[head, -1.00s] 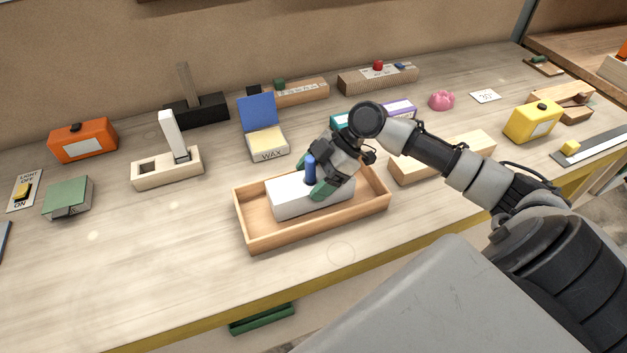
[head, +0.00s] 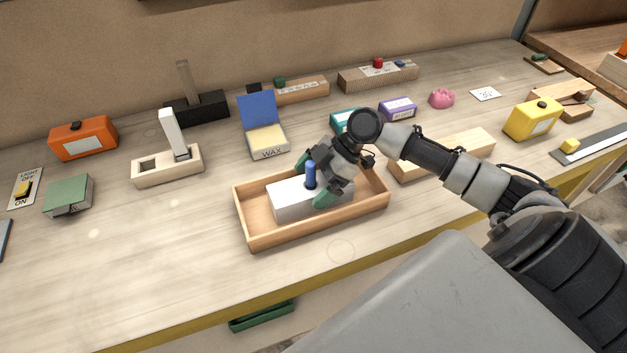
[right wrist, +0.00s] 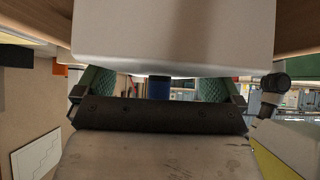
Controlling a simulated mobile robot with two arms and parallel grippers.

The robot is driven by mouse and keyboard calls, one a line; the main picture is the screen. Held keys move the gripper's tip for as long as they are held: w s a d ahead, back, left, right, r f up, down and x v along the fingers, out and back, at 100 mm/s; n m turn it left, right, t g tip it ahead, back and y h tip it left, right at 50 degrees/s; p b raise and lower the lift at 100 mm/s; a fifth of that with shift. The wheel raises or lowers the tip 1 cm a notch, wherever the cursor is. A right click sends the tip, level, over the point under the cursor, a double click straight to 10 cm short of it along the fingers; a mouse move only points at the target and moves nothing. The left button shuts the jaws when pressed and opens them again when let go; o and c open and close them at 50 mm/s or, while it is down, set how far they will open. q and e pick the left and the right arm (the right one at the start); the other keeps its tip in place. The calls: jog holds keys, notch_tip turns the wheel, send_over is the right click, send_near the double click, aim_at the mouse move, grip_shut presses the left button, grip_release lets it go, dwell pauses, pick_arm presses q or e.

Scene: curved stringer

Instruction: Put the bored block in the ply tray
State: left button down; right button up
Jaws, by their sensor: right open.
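The bored block (head: 290,202) is a white block with a blue peg (head: 310,176) standing up from its top. It sits inside the ply tray (head: 268,239), a shallow light-wood tray near the bench's front edge. My right gripper (head: 326,186) comes in from the right, low over the block's right part, with its green-padded fingers open. In the right wrist view the white block (right wrist: 172,35) fills the top, and the blue peg (right wrist: 159,88) shows between the two green finger pads. The block's far right end is partly hidden by the gripper. My left gripper is not in view.
A long wooden block (head: 450,156) lies just right of the tray, under my forearm. The wax box (head: 267,141) and a slotted wooden block with a pale upright (head: 165,168) stand behind and left. A yellow box (head: 533,119) is at right. The bench at front left is clear.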

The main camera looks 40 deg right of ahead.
jog(key=shift+d+r, duration=0.35)
jog(key=b+v, duration=0.2)
jog(key=v, duration=0.9)
jog(key=shift+s, duration=0.1)
